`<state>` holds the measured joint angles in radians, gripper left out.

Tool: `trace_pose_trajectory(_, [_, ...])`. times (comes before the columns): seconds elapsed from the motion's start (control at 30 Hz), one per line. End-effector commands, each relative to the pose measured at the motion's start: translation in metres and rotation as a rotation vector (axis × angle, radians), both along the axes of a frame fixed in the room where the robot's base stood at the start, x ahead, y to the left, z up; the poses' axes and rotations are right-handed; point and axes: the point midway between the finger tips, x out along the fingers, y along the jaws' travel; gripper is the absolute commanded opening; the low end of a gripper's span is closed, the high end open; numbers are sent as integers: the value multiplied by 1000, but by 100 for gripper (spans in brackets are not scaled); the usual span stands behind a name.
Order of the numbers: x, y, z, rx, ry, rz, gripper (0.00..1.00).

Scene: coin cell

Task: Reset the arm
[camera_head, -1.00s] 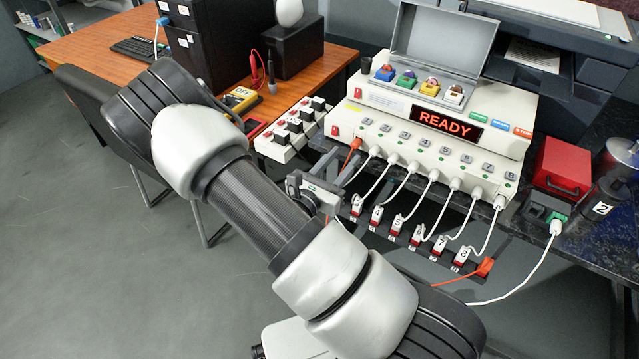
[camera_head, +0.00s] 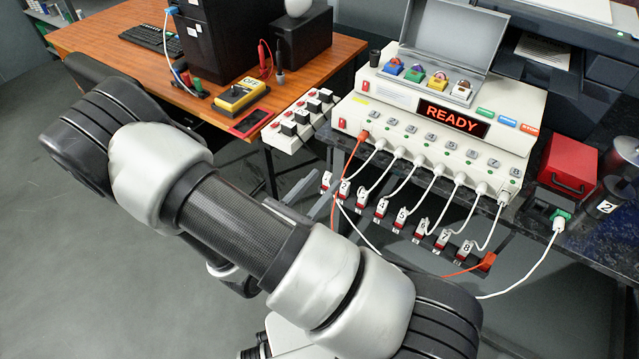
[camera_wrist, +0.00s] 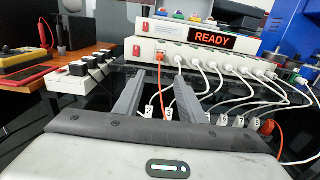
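My arm (camera_head: 240,225) crosses the head view from lower right to upper left, bent at a joint on the left. My gripper (camera_wrist: 160,85) is open and empty in the wrist view, its two grey fingers apart and pointing toward the white device. In the head view the gripper (camera_head: 305,210) is partly hidden behind my arm; its fingers show just left of the row of numbered plugs. I cannot tell how close the fingers are to those plugs.
The white device (camera_head: 470,155) reads READY, with cables running to a row of numbered plugs (camera_head: 400,220) below its front. A power strip (camera_head: 290,125), yellow meter (camera_head: 240,95), red box (camera_head: 566,165) and wooden desk (camera_head: 110,40) stand around. Floor at left is clear.

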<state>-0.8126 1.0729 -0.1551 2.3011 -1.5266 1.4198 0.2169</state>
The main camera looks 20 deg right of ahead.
Motion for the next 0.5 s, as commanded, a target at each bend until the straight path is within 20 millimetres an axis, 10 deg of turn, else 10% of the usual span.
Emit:
trace_pose_trajectory(0.27, [0, -1, 2, 7, -4, -10, 37])
trace_pose_trajectory(0.5, [-25, -34, 47, 210, -127, -302, 37])
